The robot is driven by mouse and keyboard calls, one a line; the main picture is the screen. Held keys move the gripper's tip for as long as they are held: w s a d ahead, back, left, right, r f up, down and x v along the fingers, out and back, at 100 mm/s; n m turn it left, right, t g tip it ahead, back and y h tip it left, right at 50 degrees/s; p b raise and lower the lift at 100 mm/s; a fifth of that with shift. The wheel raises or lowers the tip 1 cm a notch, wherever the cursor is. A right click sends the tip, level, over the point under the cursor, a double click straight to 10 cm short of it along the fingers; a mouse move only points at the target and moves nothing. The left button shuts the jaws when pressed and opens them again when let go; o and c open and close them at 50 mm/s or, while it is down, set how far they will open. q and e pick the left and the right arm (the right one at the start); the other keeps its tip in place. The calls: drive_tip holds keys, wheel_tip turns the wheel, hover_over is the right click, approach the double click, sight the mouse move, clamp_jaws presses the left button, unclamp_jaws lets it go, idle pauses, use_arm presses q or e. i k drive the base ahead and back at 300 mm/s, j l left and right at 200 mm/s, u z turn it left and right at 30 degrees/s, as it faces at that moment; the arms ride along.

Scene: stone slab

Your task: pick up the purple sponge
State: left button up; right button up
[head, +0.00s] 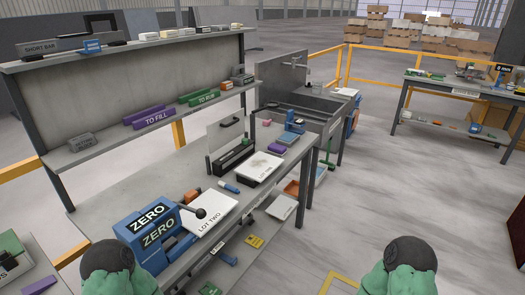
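A small purple block (277,148), which looks like the purple sponge, lies on the grey workbench (262,206) near its far end. It sits beyond the white LOT ONE board (259,167) and just below a blue device (294,122). It is too small to make out its texture. My green arm parts show at the bottom left and bottom right edges. Neither gripper is in view, and nothing of mine is near the purple block.
Blue ZERO boxes (153,238) with a black-knobbed lever and a white LOT TWO board (210,212) stand on the near bench. A shelf (100,148) with purple and green bars runs behind. A sink (308,103) adjoins the far end. Open floor (400,185) lies right.

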sight(276, 149)
drive_tip(key=i+l+u, duration=0.15)
drive_tip(key=u, duration=0.25)
drive_tip(key=i+l+u, duration=0.1)
drive_tip(key=u, duration=0.3)
drive_tip(key=l+u, duration=0.25)
drive_tip(key=u, duration=0.15)
drive_tip(key=i+l+u, duration=0.1)
drive_tip(key=l+u, duration=0.25)
drive_tip(key=i+l+u, duration=0.1)
drive_tip(key=l+u, duration=0.15)
drive_tip(key=l, duration=0.65)
drive_tip(key=l+u, duration=0.25)
drive_tip(key=l, duration=0.65)
drive_tip(key=k+l+u, duration=0.1)
drive_tip(key=l+u, duration=0.15)
drive_tip(key=l, duration=0.7)
